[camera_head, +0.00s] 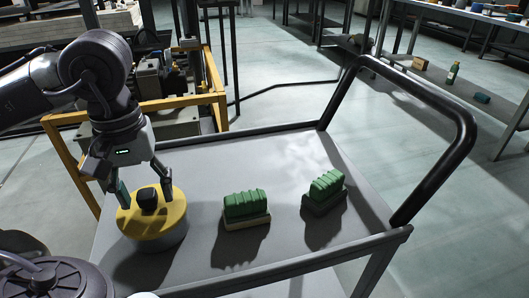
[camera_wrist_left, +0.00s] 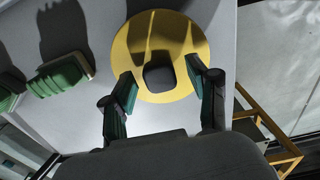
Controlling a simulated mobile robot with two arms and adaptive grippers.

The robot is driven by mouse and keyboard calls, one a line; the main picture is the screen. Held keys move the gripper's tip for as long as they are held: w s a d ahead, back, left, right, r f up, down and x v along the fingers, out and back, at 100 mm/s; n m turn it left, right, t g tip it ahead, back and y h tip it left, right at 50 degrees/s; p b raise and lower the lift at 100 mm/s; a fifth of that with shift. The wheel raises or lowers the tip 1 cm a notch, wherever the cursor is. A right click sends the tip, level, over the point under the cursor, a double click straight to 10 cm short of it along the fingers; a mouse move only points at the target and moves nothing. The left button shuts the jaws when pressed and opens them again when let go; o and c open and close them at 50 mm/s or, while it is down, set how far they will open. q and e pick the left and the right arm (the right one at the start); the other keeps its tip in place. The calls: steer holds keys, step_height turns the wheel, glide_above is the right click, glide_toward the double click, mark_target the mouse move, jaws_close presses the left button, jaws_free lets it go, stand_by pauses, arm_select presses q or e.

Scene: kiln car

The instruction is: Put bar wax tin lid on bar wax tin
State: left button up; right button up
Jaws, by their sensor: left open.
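The bar wax tin lid (camera_head: 168,216) is a round yellow disc with a black knob (camera_head: 147,199). It sits on top of the grey cylindrical bar wax tin (camera_head: 170,241) at the left of the grey cart top; whether it is fully seated I cannot tell. In the left wrist view the yellow lid (camera_wrist_left: 187,37) hides the tin beneath it. My left gripper (camera_head: 143,188) is open just above the lid. Its two fingertips (camera_wrist_left: 160,82) are on either side of the knob with gaps visible. My right gripper is not in view.
Two green ribbed blocks on bases stand on the cart top, one in the middle (camera_head: 245,206) and one further right (camera_head: 325,188). A black handle (camera_head: 440,165) rises at the cart's right end. A yellow frame (camera_head: 150,104) stands behind the cart. The cart's front right is clear.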

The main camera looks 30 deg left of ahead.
arm_select(q)
steer(key=shift+r, duration=0.1)
stand_by(0.3)
steer(key=shift+r+p, duration=3.1)
steer(key=shift+r, duration=0.85)
step_height(320, 180, up, 12)
steer(key=shift+f, duration=0.1)
